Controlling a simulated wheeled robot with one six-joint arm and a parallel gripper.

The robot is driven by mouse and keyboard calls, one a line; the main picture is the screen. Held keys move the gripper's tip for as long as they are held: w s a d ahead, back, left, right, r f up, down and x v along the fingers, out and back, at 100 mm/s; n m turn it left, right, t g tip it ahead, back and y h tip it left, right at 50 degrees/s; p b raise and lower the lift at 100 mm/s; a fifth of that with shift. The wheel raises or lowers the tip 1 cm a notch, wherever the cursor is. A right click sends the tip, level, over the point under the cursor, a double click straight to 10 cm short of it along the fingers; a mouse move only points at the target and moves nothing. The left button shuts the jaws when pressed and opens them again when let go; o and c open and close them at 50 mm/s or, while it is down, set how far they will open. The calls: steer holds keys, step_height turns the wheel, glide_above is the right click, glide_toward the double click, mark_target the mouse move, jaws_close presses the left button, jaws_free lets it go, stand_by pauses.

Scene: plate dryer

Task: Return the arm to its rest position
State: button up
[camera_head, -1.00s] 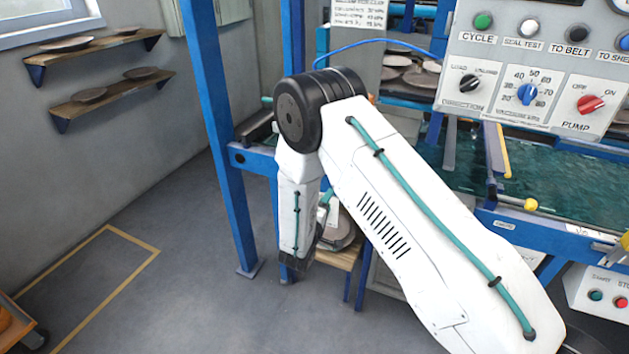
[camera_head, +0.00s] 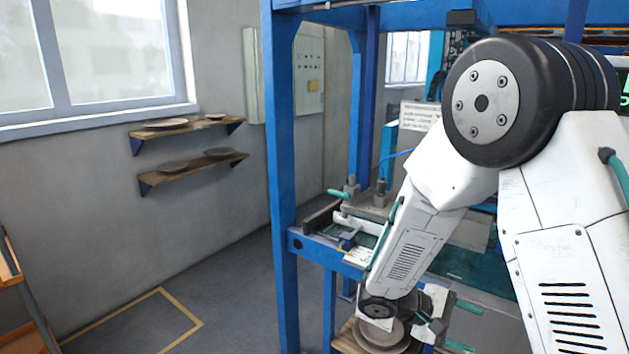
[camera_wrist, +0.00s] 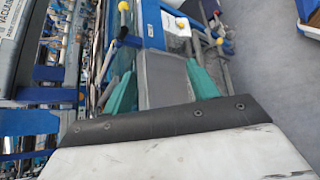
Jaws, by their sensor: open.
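My white arm fills the right of the head view, with its black elbow joint high and its forearm slanting down to the left. My gripper (camera_head: 466,327) is at the forearm's lower end, in front of the blue machine frame, with teal fingers pointing right. In the wrist view my gripper (camera_wrist: 160,82) shows its two teal fingers apart, with only a grey panel seen behind the gap. No held object shows between them. A stack of plates (camera_head: 380,335) shows just below the wrist, partly hidden by it.
A blue post (camera_head: 283,190) of the machine stands left of my forearm. Wooden wall shelves (camera_head: 190,170) with plates are at the left. Open floor (camera_head: 235,300) with a yellow line lies before them. A wooden rack edge (camera_head: 20,290) shows at far left.

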steer(key=s+a+r+m+t+y, duration=0.1)
steer(key=s+a+r+m+y, duration=0.1)
steer(key=s+r+y, duration=0.4)
steer(key=s+a+r+m+t+y, duration=0.1)
steer(key=s+r+m+y, duration=0.3)
steer(key=s+r, duration=0.9)
steer(key=shift+s+a+t+y, duration=0.4)
steer(key=shift+s+a+y, duration=0.5)
steer(key=shift+s+y, duration=0.85)
